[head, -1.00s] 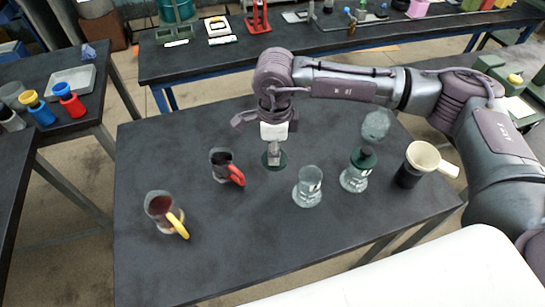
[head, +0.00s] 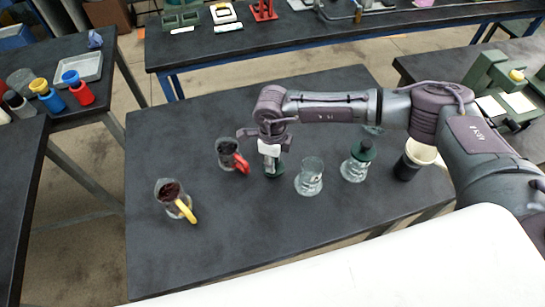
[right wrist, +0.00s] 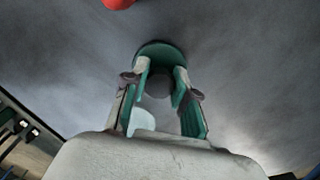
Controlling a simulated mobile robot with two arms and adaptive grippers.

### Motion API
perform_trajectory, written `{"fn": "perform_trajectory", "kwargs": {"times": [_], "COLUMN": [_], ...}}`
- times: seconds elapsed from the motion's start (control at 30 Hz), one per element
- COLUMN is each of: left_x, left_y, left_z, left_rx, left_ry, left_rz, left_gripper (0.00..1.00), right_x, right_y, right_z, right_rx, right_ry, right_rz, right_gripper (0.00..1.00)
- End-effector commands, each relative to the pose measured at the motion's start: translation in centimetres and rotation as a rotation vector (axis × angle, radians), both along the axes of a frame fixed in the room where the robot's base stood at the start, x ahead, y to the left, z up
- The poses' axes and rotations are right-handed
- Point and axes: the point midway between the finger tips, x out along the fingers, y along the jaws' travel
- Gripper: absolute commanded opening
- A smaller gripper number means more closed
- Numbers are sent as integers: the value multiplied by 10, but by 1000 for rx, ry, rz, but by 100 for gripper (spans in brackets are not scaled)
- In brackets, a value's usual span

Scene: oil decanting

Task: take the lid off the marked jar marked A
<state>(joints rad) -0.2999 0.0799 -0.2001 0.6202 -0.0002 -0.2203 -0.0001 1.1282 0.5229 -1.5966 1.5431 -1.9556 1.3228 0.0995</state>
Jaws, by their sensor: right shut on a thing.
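My right gripper (head: 272,163) is shut on a dark green lid (head: 275,173), low over the table between the red-handled jug and the open glass jar. The right wrist view shows the round green lid (right wrist: 158,50) past the fingertips, with a grey middle part between the fingers (right wrist: 160,85). An open glass jar (head: 309,178) with a small label stands just right of the gripper; I cannot read its letter. A second glass jar (head: 353,172) wears a green lid (head: 363,150). I cannot tell whether the held lid touches the table. My left gripper is not in view.
Left on the table (head: 210,255) stand a red-handled jug (head: 226,152) and a yellow-handled jug (head: 170,192). A dark cup with a cream top (head: 411,160) stands right. Another glass piece (head: 373,130) is partly behind my arm. The front of the table is clear.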

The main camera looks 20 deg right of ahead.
Motion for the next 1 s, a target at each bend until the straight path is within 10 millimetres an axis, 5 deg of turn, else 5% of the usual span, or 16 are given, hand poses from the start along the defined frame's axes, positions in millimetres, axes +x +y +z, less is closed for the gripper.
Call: {"fn": "perform_trajectory", "kwargs": {"times": [0.37, 0.4, 0.53, 1.0], "left_x": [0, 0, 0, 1], "left_y": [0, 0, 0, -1], "left_z": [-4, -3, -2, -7], "left_rx": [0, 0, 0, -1], "left_ry": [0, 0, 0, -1], "left_rz": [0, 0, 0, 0], "left_gripper": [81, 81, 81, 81], "right_x": [0, 0, 0, 2], "right_y": [0, 0, 0, 0], "right_z": [-7, -5, -5, 9], "right_rx": [2, 2, 2, 3], "right_ry": [-1, -1, -1, -6], "right_rz": [1, 1, 1, 1], "right_gripper": [0, 32, 52, 52]}}
